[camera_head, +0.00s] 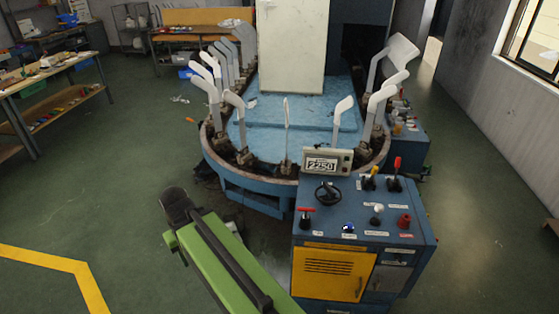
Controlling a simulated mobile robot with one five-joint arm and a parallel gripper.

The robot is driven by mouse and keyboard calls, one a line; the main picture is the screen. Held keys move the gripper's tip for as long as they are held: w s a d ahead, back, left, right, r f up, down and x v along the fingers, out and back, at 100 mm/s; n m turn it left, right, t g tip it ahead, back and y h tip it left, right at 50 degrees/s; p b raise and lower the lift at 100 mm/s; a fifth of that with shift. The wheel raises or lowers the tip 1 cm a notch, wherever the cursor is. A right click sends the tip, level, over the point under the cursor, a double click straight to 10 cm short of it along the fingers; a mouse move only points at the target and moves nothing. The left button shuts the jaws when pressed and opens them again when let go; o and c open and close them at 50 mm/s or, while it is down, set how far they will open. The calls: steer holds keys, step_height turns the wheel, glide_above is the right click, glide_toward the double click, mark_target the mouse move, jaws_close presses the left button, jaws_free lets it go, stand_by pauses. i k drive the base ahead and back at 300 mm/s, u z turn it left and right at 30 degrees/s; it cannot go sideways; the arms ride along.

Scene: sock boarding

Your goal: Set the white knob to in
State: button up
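The white knob (378,210) is a small white ball on a dark base. It stands on the sloping top of the blue control console (342,218), with small white labels around it. I cannot read its setting from here. My green arm reaches up from the bottom edge, left of the console. Its dark end (178,204) is well to the left of the white knob and apart from it. I cannot make out any fingers there, or whether they are open or shut.
Close to the white knob are a red knob (404,221), a yellow-based lever (370,179), a red-topped lever (396,176), a blue button (348,228), a red-handled valve (305,214) and a black handwheel (328,193). A display (321,163) reads 2250. The boarding machine (262,190) with white forms stands behind.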

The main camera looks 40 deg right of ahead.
mark_target(379, 208)
steer(key=z, duration=2.55)
steer(key=k, duration=0.8)
steer(key=u, duration=0.3)
steer(key=i, duration=0.65)
